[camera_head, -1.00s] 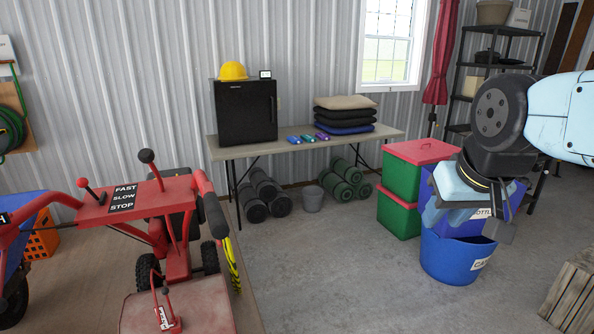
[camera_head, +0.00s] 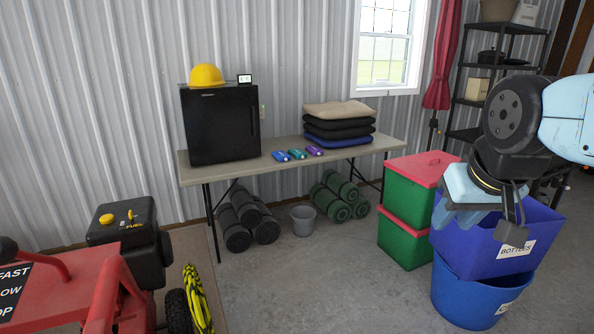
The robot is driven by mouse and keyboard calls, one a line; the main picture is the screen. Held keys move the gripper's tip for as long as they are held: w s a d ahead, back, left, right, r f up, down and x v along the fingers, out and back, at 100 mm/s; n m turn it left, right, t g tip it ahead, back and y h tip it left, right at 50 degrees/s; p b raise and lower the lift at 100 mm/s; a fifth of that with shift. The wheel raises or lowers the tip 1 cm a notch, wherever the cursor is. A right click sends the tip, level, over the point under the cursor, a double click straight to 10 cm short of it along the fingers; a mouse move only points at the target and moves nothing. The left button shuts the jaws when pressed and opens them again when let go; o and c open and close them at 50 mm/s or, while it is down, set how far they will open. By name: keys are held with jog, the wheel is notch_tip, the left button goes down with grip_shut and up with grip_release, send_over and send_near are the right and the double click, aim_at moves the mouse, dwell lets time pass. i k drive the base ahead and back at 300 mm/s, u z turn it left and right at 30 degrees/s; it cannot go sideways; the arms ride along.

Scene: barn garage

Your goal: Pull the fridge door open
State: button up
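The fridge (camera_head: 221,124) is a small black box on the left end of a folding table (camera_head: 272,160). Its door faces me and looks closed. A yellow hard hat (camera_head: 206,75) and a small display (camera_head: 244,79) sit on top of it. My gripper (camera_head: 515,222) hangs at the right side of the view, in front of the blue bins and well apart from the fridge. Its fingers are small and partly overlap in this view, so I cannot tell how far apart they are.
Red machinery (camera_head: 75,290) stands at lower left. Flashlight-like cylinders (camera_head: 297,154) and stacked cushions (camera_head: 338,124) lie on the table. Rolled mats and a grey bucket (camera_head: 303,220) are under it. Green boxes (camera_head: 405,232) and blue bins (camera_head: 478,285) stand right. Concrete floor before the table is clear.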

aim_at(222, 124)
jog(key=u, duration=0.05)
jog(key=i, duration=1.2)
jog(key=u, duration=0.3)
jog(key=i, duration=1.15)
jog(key=u, duration=0.4)
jog(key=i, duration=0.95)
jog(key=u, duration=0.15)
